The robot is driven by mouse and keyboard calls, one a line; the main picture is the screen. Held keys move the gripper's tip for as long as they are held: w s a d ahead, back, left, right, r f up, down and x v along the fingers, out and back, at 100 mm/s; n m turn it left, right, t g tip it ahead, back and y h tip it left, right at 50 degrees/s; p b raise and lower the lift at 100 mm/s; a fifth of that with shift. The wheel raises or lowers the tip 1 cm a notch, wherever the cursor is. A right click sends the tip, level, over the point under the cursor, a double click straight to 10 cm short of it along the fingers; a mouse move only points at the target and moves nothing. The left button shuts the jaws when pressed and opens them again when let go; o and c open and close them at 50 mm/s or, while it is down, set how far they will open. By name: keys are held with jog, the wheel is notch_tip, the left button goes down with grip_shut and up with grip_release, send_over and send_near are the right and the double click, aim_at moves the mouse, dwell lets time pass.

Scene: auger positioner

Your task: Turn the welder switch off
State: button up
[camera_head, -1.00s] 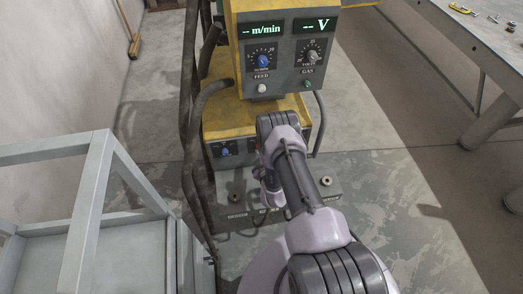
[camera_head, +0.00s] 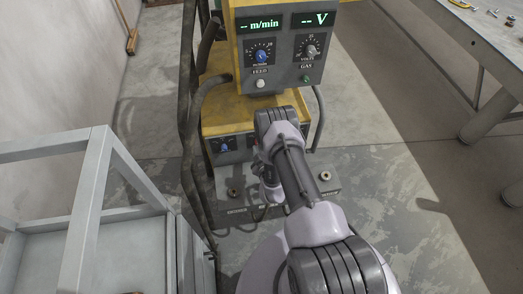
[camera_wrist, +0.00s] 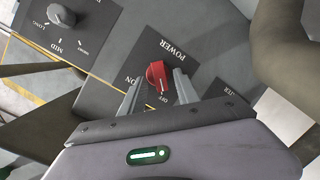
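The red welder switch (camera_wrist: 157,76) sits on a dark panel under the inverted word POWER in the wrist view. An ON label is to its left and an OFF label is just below it. I cannot tell for sure which label it points to. My gripper (camera_wrist: 158,78) is open, with one finger on each side of the switch and a visible gap to each. The welder (camera_head: 218,98), yellow and grey, stands ahead in the head view with its displays lit. My arm hides the switch and the gripper's fingertips there.
A grey dial (camera_wrist: 61,15) is at upper left in the wrist view, and a thick hose (camera_wrist: 275,45) is at right. In the head view, cables (camera_head: 189,120) hang left of the welder. A pale metal frame (camera_head: 88,210) stands left, and a workbench (camera_head: 490,50) stands right.

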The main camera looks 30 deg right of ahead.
jog(key=p+v, duration=1.5)
jog(key=v, duration=0.2)
jog(key=shift+s+a, duration=0.1)
jog(key=shift+a, duration=0.05)
